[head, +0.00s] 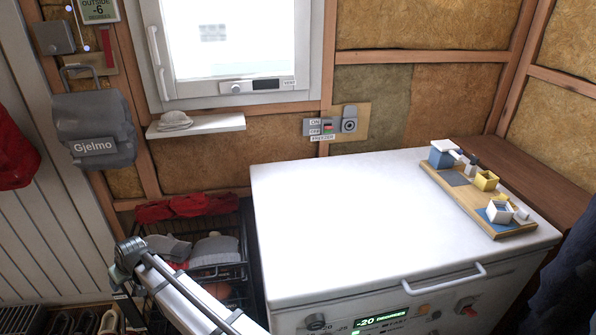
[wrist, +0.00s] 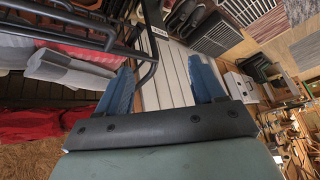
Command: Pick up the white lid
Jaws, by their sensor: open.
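A small flat white lid (head: 444,145) sits on top of a blue box (head: 440,159) at the far end of a wooden board (head: 460,195). The board lies on the right side of a white chest freezer's top (head: 340,210). My gripper (wrist: 160,84) shows in the wrist view with its two blue fingers spread wide and nothing between them. The wrist view shows neither the lid nor the board. In the head view the gripper's fingers cannot be made out, and part of my arm is at the lower left, far from the board.
The board also holds yellow boxes (head: 486,180) and a white box (head: 499,211). The freezer top left of the board is clear. A freezer handle (head: 445,278) sticks out in front. Black wire baskets (head: 205,250) with cloth stand left of the freezer. A shelf (head: 195,127) is under the window.

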